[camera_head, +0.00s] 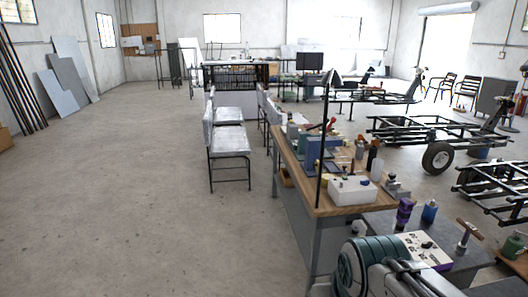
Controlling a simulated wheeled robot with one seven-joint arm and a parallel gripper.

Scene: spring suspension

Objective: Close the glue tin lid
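I cannot make out a glue tin or its lid for certain. A small green container (515,246) with a dark top stands on a wooden surface at the lower right edge; I cannot tell whether it is the tin. A blue container (429,212) and a purple and black one (404,212) stand right of the workbench's near end. They are too small to show any lid's state. My gripper is not in view.
A wooden-topped workbench (340,207) crowded with tools and a white box (352,190) stands right of centre.

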